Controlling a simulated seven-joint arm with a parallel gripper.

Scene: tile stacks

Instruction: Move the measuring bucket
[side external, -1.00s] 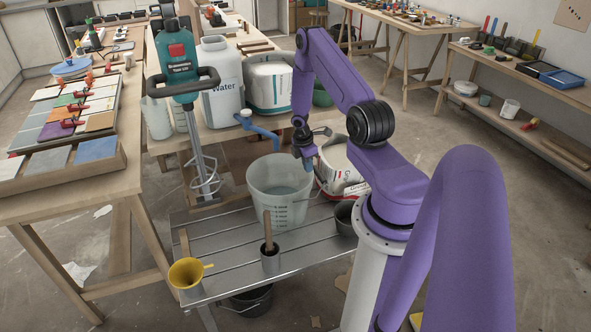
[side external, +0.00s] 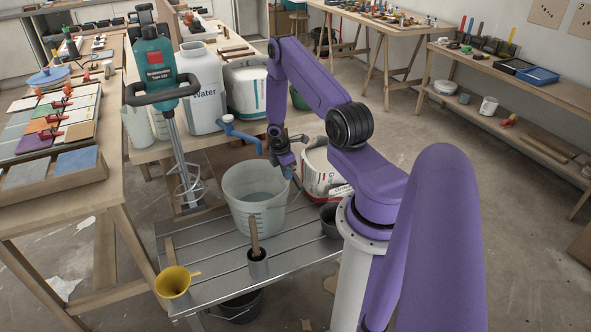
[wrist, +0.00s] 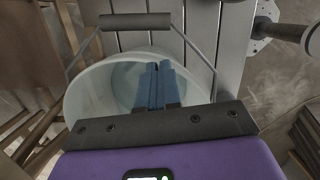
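The measuring bucket (side external: 246,218) is a translucent, pale bucket with scale marks, upright on the slatted metal bench (side external: 215,284). Some water seems to be inside. My gripper (side external: 289,174) is at its right rim in the side view. In the wrist view the bucket (wrist: 84,98) lies under my gripper (wrist: 158,66), with the blue fingertips over its opening. The two fingers are close together, and nothing shows between them. The bucket's wire handle with its dark grip (wrist: 136,21) stands out past the fingers. Whether the fingers touch the bucket is unclear.
A dark bowl (side external: 329,220) and red-white tub (side external: 318,178) are to the right. The mixer (side external: 158,74) and water canister (side external: 199,94) are behind left.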

